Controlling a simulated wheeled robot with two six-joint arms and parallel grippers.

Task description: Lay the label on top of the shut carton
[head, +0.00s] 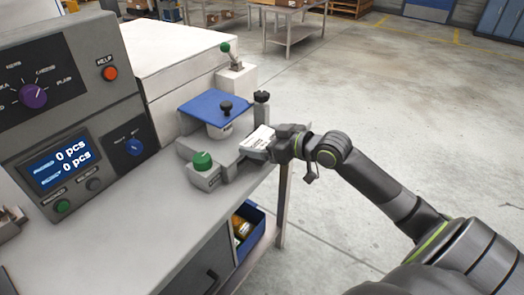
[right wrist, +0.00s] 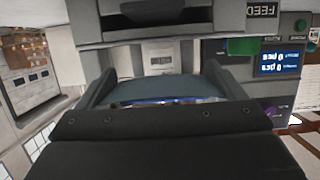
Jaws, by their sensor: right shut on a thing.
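The white label (head: 259,137) with dark print sits at the end of my right gripper (head: 275,142), which is shut on it. The label is at the bench's right edge, beside a grey unit with a green button (head: 203,160); I cannot tell whether it touches that unit. In the right wrist view, my right gripper's fingers are large in front, and a pale printed patch (right wrist: 160,57) shows beyond them. I cannot make out a shut carton for certain. My left gripper is not in view.
A blue plate (head: 214,106) with a black knob stands behind the label. The grey control panel (head: 68,165) with a display is at the left. The bench top (head: 130,220) is clear in front. A blue bin (head: 252,232) with orange and brown items sits below.

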